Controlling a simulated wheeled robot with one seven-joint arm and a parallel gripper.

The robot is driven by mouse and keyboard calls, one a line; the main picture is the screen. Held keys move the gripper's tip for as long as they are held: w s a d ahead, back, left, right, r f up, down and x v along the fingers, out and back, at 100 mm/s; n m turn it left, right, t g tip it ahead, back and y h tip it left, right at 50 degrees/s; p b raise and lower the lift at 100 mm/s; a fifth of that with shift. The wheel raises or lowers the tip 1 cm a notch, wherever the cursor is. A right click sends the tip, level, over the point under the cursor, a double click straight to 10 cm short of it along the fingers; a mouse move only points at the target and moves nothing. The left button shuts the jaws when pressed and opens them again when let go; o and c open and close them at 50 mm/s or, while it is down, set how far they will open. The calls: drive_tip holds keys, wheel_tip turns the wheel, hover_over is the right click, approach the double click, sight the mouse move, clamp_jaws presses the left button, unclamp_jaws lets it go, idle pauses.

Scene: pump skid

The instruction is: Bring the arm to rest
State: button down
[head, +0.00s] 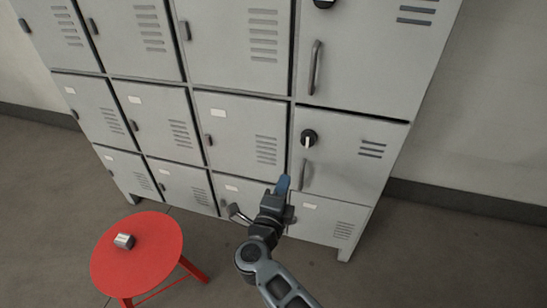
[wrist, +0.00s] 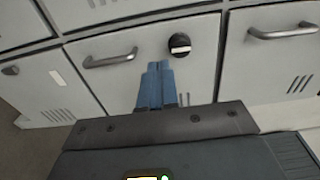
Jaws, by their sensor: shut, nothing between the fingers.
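My gripper (head: 283,184) is in front of the lower part of the grey locker bank (head: 235,135) in the head view, its blue fingers pointing toward the doors. In the wrist view my gripper (wrist: 155,70) has its two blue fingers together with nothing between them. The fingertips appear below and left of a black round knob (wrist: 180,44) with a white mark on a locker door. Whether the fingers touch the door cannot be told. My arm reaches in from the bottom of the head view.
A red round stool (head: 150,262) stands at lower left with a small metallic block (head: 124,241) on it. Bar handles, such as the one on the upper right door (head: 316,67), stick out from the lockers. Bare floor (head: 440,260) lies to the right.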

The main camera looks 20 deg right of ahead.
drive_tip(key=s+d+r+n+t+y+p, duration=0.1)
drive_tip(key=s+d+r+n+t+y, duration=0.2)
drive_tip(key=s+n, duration=0.5)
drive_tip(key=s+d+r+n+t+y+p, duration=0.2)
drive_tip(key=s+d+r+n, duration=0.15)
drive_tip(key=s, duration=0.85)
drive_tip(key=s+a+r+n+g+y+p, duration=0.1)
drive_tip(key=s+r+n, duration=0.3)
drive_tip(key=s, duration=0.4)
drive_tip(key=s+a+r+n+g+y+p, duration=0.1)
drive_tip(key=s+a+r+n+g+y, duration=0.1)
drive_tip(key=s, duration=0.6)
drive_tip(key=s+a+r+n+g+y+p, duration=0.1)
drive_tip(key=s+r+n+y, duration=0.2)
drive_tip(key=s+r+n, duration=0.4)
drive_tip(key=shift+s+a+n, duration=0.15)
drive_tip(key=shift+s+n, duration=0.4)
drive_tip(key=shift+s, duration=0.3)
drive_tip(key=shift+f, duration=0.1)
